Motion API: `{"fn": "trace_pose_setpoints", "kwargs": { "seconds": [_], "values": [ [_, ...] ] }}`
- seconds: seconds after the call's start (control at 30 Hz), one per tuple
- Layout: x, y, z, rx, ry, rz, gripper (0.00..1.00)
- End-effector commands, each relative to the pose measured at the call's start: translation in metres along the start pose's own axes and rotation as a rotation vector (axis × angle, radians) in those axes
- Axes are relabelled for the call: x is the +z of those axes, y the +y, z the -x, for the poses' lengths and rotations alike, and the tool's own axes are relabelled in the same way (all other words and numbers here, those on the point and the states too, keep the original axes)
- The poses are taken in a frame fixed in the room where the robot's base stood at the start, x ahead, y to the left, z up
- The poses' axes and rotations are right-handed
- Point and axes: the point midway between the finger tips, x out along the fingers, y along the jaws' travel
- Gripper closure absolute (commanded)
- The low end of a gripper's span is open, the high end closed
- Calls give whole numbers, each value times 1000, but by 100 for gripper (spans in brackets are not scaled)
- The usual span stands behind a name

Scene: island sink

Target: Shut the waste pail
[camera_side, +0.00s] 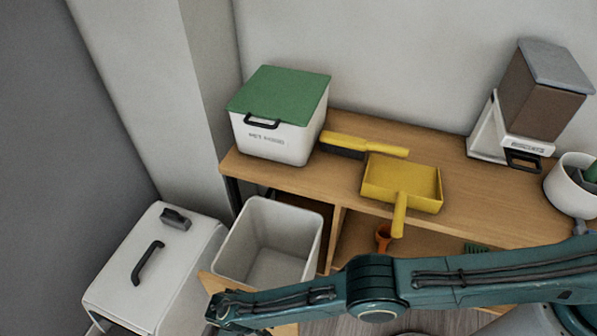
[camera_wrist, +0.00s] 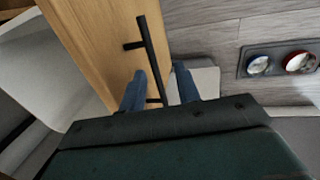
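The waste pail (camera_side: 268,238) is an open-topped white bin standing out in front of the wooden unit, behind a wooden front panel (camera_side: 212,284). Its inside looks empty. In the wrist view the pail (camera_wrist: 38,65) is at the left, beside the panel (camera_wrist: 90,35). A black bar handle (camera_wrist: 150,45) is mounted on the panel. My gripper (camera_wrist: 159,70) is open, with one blue finger on each side of the handle and visible gaps between. In the side view my arm hides part of the panel, and the handle cannot be seen.
A white box with a green lid (camera_side: 278,105), a yellow brush (camera_side: 380,146), a yellow dustpan (camera_side: 405,182) and a brown-and-white dispenser (camera_side: 540,95) stand on the counter. A white lidded bin (camera_side: 150,265) is left of the pail. A tray with two bowls (camera_wrist: 280,62) lies on the floor.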

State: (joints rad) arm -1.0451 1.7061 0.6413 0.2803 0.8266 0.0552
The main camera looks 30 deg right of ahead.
Motion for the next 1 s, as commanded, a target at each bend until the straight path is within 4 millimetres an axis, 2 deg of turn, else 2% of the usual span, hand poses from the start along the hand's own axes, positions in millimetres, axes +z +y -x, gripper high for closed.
{"fn": "trace_pose_setpoints", "kwargs": {
  "seconds": [0.1,0.27,0.67,0.83,0.87,1.0],
  "values": [
    [-1,0,12,0,2,0,67],
    [-1,0,21,0,2,-1,67],
    [0,0,25,0,1,-1,67],
    [-1,1,25,-2,1,10,97],
    [-1,2,26,-4,1,18,100],
    [-2,6,28,-25,1,89,100]
  ]
}}
